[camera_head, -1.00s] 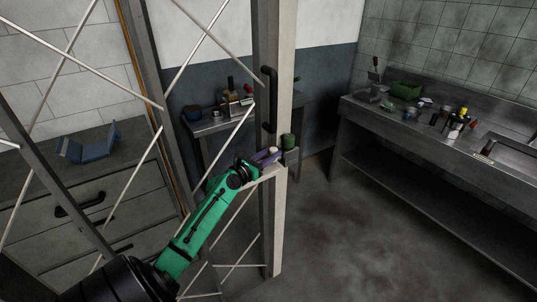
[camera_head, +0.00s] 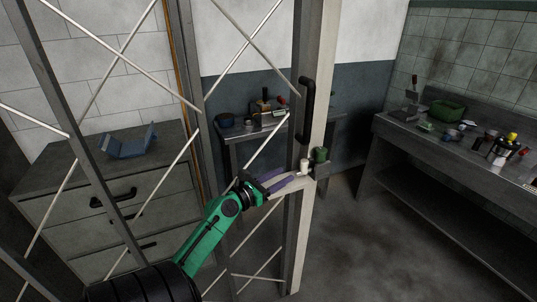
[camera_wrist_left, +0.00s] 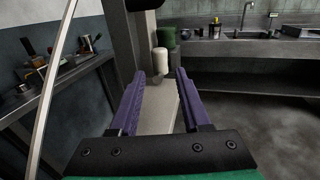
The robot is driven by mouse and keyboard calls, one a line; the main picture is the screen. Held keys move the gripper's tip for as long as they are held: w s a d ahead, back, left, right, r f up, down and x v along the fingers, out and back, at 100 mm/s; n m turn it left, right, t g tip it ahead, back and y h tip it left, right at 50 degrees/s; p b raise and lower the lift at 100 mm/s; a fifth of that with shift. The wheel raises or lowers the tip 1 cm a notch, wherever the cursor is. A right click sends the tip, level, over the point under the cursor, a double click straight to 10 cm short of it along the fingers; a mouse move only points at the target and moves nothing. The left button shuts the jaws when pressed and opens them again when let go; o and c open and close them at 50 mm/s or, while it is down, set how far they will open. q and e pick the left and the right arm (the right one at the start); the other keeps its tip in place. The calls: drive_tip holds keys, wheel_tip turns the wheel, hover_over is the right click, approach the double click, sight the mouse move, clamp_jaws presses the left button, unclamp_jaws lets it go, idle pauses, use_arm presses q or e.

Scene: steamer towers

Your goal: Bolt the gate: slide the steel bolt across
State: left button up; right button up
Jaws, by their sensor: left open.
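The gate (camera_head: 183,70) is a grey frame with thin pale cross bars and a black pull handle (camera_head: 307,110) near its right post. A white knob (camera_head: 304,167) stands upright at the post, low under the handle; it also shows in the left wrist view (camera_wrist_left: 160,61). A dark green cylinder (camera_head: 320,155) stands just beyond it. The bolt's steel rod cannot be made out. My left gripper (camera_head: 291,178) has purple fingers, open and empty, with tips short of the knob and pointing at it. A pale plate (camera_wrist_left: 158,110) shows between the fingers. My right gripper is not in view.
A small metal table (camera_head: 235,133) with utensils stands behind the gate. A steel counter (camera_head: 440,150) with bottles and a green bin (camera_head: 447,110) runs along the right. A drawer cabinet (camera_head: 60,170) bearing a blue holder (camera_head: 130,142) stands left. The floor right of the post is clear.

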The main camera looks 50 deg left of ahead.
use_arm(q)
drive_tip(key=s+b, duration=0.1)
drive_tip(key=s, duration=0.4)
drive_tip(key=shift+f, duration=0.15)
drive_tip(key=shift+s, duration=0.15)
